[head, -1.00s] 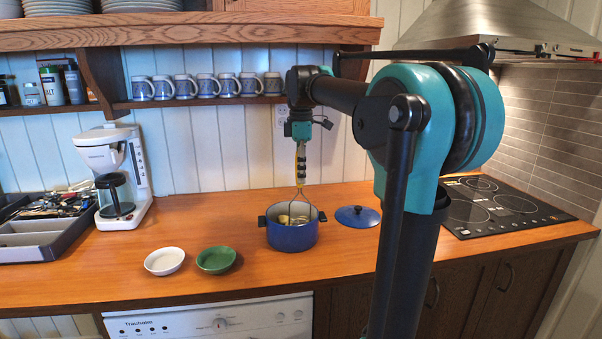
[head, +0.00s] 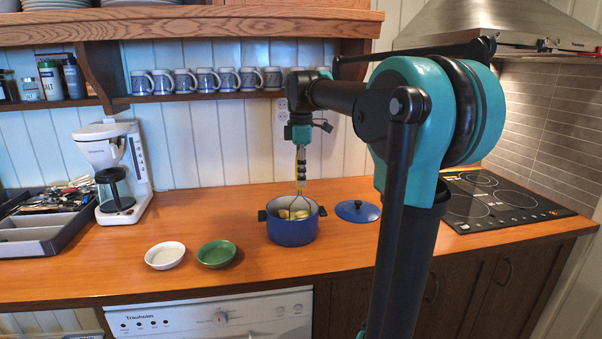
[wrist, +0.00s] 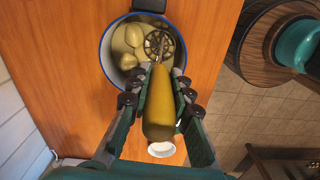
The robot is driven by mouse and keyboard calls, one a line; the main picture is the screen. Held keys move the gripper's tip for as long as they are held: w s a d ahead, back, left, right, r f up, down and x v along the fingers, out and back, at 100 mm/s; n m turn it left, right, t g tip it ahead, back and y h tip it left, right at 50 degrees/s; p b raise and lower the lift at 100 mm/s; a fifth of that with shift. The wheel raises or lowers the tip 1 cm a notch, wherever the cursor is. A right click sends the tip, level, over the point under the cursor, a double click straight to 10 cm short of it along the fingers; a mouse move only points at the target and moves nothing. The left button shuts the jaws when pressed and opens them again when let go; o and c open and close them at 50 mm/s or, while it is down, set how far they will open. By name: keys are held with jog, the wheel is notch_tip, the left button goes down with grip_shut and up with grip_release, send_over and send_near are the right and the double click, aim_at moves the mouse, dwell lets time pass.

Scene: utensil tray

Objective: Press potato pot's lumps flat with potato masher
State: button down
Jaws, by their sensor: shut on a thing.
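The blue potato pot (head: 292,233) stands on the wooden counter, and its rim (wrist: 105,48) shows in the wrist view. Pale yellow lumps (head: 298,214) lie inside; in the wrist view they are rounded lumps (wrist: 128,60) left of the masher head. My gripper (head: 301,147) is above the pot, shut on the yellow and black handle of the potato masher (wrist: 160,108). The masher hangs upright, its wire shaft going down into the pot. Its round slotted head (wrist: 160,45) is inside the rim; whether it touches a lump I cannot tell.
The blue lid (head: 357,211) lies right of the pot. A white bowl (head: 165,255) and a green bowl (head: 216,253) sit to the left. A utensil tray (head: 48,228) and coffee maker (head: 112,170) stand further left; the cooktop (head: 505,204) is at right.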

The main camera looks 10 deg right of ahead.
jog(key=shift+f, duration=0.85)
dwell(0.6)
jog(key=shift+r, duration=2.25)
